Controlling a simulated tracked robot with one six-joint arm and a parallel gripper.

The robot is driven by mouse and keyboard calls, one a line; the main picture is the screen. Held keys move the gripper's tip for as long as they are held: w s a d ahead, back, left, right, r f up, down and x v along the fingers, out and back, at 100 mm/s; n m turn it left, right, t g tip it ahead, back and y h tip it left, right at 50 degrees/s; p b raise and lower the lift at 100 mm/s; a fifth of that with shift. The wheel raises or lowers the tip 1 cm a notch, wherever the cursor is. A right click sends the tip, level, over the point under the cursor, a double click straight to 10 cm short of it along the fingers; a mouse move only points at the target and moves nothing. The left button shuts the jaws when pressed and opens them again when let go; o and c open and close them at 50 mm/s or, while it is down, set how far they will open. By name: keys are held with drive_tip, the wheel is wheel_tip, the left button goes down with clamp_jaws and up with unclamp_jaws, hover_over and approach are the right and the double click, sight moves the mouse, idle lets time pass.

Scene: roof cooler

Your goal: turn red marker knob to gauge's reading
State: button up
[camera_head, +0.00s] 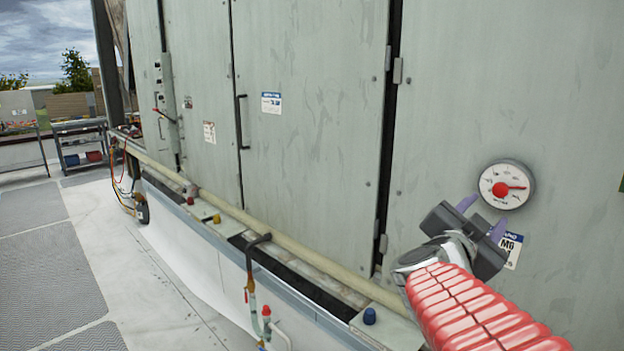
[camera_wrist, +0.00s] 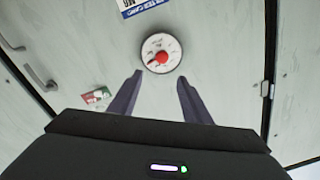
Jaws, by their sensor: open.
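A round white gauge (camera_head: 516,183) with a dark grey rim is fixed on the grey-green cabinet panel at the right of the head view. A red knob (camera_head: 500,189) sits at its centre, and a red pointer shows to the right of the knob. In the wrist view the gauge (camera_wrist: 149,59) and red knob (camera_wrist: 162,57) lie beyond the fingertips. My gripper (camera_head: 484,217) is open with nothing between its purple-grey fingers, just below and left of the gauge, apart from the knob. In the wrist view my gripper (camera_wrist: 160,78) points towards it. The dial figures are too small to read.
A blue-and-white label (camera_head: 511,250) is on the panel below the gauge, partly behind my gripper. A long pale pipe (camera_head: 262,228) and a ledge with a blue cap (camera_head: 369,316) run along the cabinet's foot. Open roof floor (camera_head: 60,265) lies at left.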

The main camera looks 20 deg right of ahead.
sight(499, 193)
drive_tip(key=n, duration=0.4)
drive_tip(key=shift+w+a+f+n, duration=0.1)
drive_tip(key=shift+w+f+n, duration=0.1)
drive_tip(key=shift+n, duration=0.1)
drive_tip(key=shift+x, duration=6.9)
drive_tip(key=shift+w, duration=0.1)
drive_tip(key=shift+c, duration=0.4)
drive_tip(key=c, duration=1)
drive_tip(key=shift+o, duration=0.2)
drive_tip(key=shift+m, duration=0.6)
